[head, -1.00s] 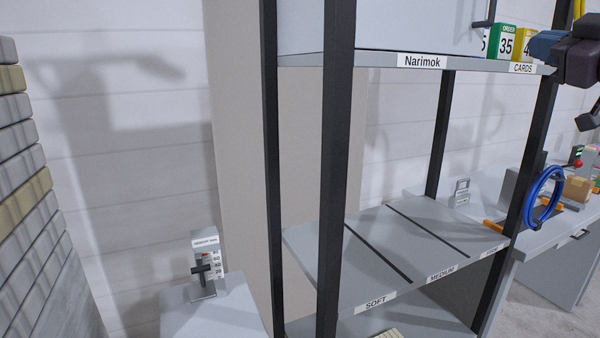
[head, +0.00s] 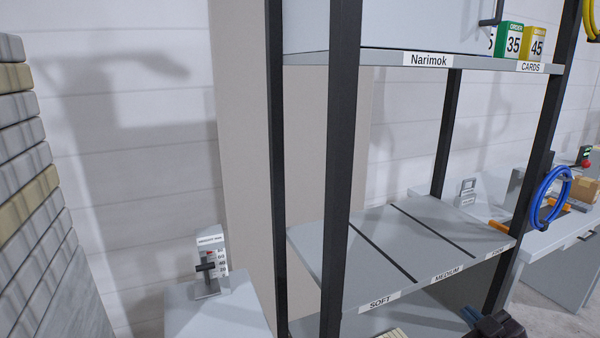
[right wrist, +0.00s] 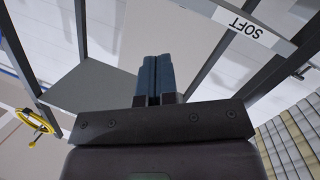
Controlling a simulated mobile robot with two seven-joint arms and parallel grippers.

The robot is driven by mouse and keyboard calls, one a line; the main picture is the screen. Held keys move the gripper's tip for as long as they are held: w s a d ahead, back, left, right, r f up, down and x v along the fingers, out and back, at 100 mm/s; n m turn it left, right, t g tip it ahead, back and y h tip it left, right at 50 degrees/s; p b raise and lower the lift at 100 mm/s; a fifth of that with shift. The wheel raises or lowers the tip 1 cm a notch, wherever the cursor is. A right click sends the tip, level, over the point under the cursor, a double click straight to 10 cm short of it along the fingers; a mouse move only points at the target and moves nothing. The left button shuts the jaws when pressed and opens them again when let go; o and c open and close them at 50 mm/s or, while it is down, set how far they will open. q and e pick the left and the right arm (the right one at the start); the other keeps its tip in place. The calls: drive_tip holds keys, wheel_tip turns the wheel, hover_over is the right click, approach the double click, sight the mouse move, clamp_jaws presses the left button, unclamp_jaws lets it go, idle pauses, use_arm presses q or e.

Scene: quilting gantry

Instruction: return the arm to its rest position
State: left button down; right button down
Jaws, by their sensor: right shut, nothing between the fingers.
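My right gripper (head: 470,315) shows at the bottom edge of the head view, right of the middle, in front of the rack's lower shelf. Only part of it is in the picture. In the right wrist view its two blue fingers (right wrist: 154,77) lie together, shut with nothing between them. My left gripper is not in view.
A dark-framed rack (head: 341,180) stands ahead, with a shelf (head: 440,233) labelled SOFT and MEDIUM. Order cards (head: 513,41) stand on its upper shelf. A lever gauge (head: 210,262) sits on a pedestal at left. A blue cable coil (head: 546,200) hangs at right.

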drive_tip(key=s+a+f+m+g+h, duration=0.1)
drive_tip(key=s+a+f+m+g, duration=0.1)
drive_tip(key=s+f, duration=0.8)
drive_tip(key=s+a+f+m+g+h, duration=0.1)
drive_tip(key=s+a+f+m, duration=0.3)
drive_tip(key=s+f, duration=0.7)
drive_tip(key=shift+s+a+f+m+g+h, duration=0.3)
drive_tip(key=shift+s+g+h, duration=0.1)
drive_tip(key=shift+s+g, duration=0.35)
drive_tip(key=shift+w, duration=0.1)
